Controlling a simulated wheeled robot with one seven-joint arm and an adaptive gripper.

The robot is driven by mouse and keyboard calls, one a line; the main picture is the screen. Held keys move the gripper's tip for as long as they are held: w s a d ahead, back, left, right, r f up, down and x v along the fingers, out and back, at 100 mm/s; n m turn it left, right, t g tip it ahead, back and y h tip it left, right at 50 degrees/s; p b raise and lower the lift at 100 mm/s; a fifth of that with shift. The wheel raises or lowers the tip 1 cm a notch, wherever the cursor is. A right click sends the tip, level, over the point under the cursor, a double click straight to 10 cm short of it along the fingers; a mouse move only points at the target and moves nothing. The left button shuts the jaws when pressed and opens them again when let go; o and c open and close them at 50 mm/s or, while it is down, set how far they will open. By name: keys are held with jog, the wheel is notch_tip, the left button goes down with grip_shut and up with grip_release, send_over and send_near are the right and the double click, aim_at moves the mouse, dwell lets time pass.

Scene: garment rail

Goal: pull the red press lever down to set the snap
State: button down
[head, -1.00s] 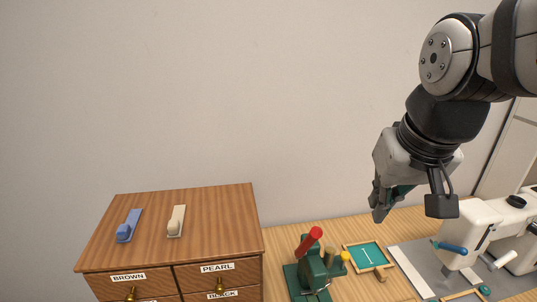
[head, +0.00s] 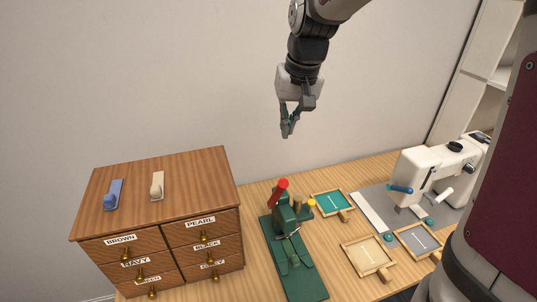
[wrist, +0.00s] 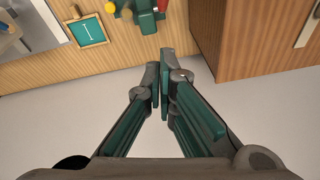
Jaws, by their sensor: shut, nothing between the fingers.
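The red press lever (head: 279,191) rises at a tilt from the green snap press (head: 287,216), which stands on a long green base (head: 298,268) on the wooden table. In the wrist view the press (wrist: 145,14) shows at the top edge, partly cut off, with a bit of the red lever (wrist: 163,4). My gripper (head: 286,133) hangs above the press, well clear of the lever, pointing down. Its fingertips meet in the wrist view (wrist: 160,72) with nothing between them.
A wooden drawer cabinet (head: 170,229) stands left of the press, with two small clips on top. Right of the press are framed trays (head: 333,204) and a white sewing machine (head: 428,172). The air between my gripper and the press is clear.

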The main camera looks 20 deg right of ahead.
jog(key=p, duration=0.2)
send_over(278, 195)
jog(key=w+d, duration=0.2)
jog(key=w, duration=0.1)
notch_tip(278, 195, down, 12)
jog(key=shift+s+r, duration=0.2)
jog(key=shift+r, duration=0.05)
